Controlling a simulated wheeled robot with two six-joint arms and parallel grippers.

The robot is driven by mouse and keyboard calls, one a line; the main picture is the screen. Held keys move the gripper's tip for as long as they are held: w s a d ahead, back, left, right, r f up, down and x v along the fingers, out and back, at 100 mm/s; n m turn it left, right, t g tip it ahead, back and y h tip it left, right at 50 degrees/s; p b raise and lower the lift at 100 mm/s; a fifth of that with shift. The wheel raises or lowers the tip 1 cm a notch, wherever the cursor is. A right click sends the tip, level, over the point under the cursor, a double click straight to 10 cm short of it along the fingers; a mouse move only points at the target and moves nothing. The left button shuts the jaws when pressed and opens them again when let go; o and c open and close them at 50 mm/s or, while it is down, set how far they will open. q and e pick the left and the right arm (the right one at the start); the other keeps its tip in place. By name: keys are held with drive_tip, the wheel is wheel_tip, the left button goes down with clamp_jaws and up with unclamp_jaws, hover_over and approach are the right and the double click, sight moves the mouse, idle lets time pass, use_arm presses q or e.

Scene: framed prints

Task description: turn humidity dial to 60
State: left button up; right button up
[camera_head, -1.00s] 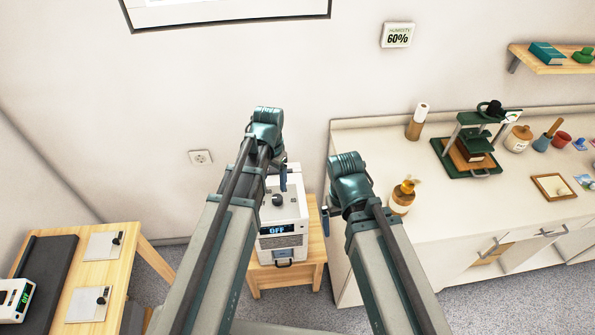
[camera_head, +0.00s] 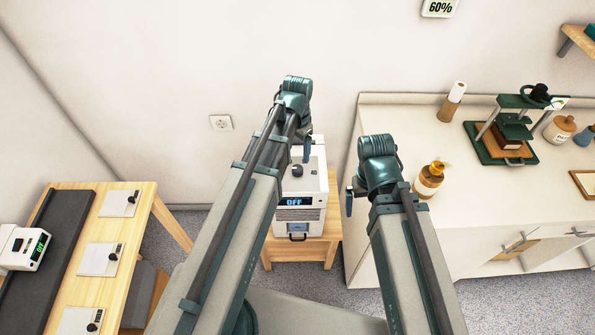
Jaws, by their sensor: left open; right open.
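A white humidifier box (camera_head: 308,222) stands on a small wooden stand, between my two arms. Its display (camera_head: 297,201) reads OFF. A dark round dial (camera_head: 297,171) sits on its top; I cannot read its setting. A wall sign (camera_head: 439,7) at the top edge shows 60%. My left gripper (camera_head: 307,148) is open, just above and beside the dial, apart from it as far as I can tell. My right gripper (camera_head: 349,202) is open and empty, right of the box. Both grippers are partly hidden by their own arms.
A white counter (camera_head: 470,190) on the right holds an amber bottle (camera_head: 429,180), a paper roll (camera_head: 451,102) and a green press (camera_head: 505,135). A wooden table (camera_head: 125,225) with a dark mat and several pale plates stands left. Grey floor lies between.

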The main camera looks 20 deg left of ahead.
sight(297, 168)
use_arm(q)
wheel_tip(297, 168, down, 8)
drive_tip(key=b, duration=0.7)
drive_tip(key=shift+f, duration=0.15)
clamp_jaws()
